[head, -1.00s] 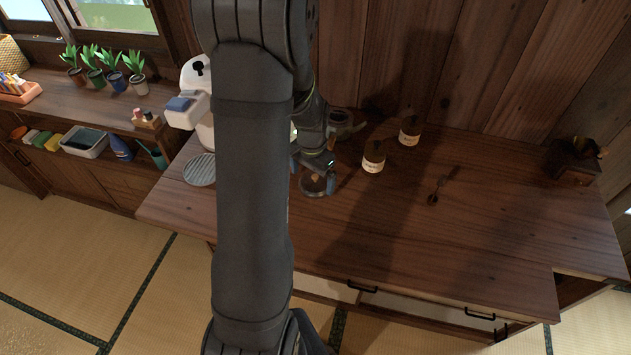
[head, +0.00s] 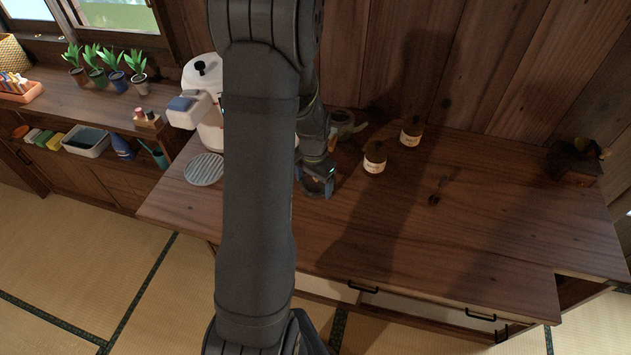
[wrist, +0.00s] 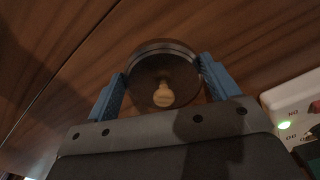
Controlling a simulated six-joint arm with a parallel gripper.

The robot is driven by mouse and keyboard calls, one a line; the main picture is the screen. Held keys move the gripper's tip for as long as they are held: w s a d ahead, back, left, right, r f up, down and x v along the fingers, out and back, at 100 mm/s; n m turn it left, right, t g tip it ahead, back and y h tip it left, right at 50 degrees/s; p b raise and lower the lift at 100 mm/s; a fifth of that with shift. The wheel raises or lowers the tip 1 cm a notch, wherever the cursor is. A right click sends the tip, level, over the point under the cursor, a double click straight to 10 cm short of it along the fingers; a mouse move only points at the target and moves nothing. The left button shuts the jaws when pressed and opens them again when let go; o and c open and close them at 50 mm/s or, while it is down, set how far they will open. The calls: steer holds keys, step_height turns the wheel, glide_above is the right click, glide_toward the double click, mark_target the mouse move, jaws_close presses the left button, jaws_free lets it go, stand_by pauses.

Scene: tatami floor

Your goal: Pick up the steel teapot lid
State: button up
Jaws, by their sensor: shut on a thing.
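The round steel teapot lid (wrist: 158,72) lies between the two blue fingers of my gripper (wrist: 163,68) in the wrist view. It has a dark, shiny face, a pale rim and a light tan knob (wrist: 163,97). The fingers touch its rim on both sides, so my gripper is shut on it. In the head view my gripper (head: 316,187) is low over the wooden counter, just right of my arm link. The lid is mostly hidden there. I cannot tell whether it is clear of the counter.
A white appliance (head: 201,72) and a round grille (head: 204,170) are left of my arm.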

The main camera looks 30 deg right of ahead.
mark_target(318, 186)
steer(key=shift+r, duration=0.1)
steer(key=shift+r, duration=0.6)
steer(key=r, duration=0.1)
steer(key=s+r, duration=0.1)
steer(key=r, duration=0.1)
steer(key=shift+s+d+r, duration=0.15)
steer(key=shift+d+r, duration=0.15)
steer(key=s+d+r, duration=0.3)
steer(key=s+r, duration=0.3)
steer(key=s, duration=0.3)
steer(key=w+d+r, duration=0.1)
steer(key=w+d, duration=0.6)
steer(key=w, duration=0.6)
steer(key=w+d+r, duration=0.2)
steer(key=w+d, duration=0.4)
steer(key=w, duration=0.7)
steer(key=shift+s+d+f, duration=0.1)
steer(key=shift+f, duration=1.5)
steer(key=shift+d+f, duration=0.1)
steer(key=shift+f, duration=1.45)
steer(key=shift+f, duration=0.2)
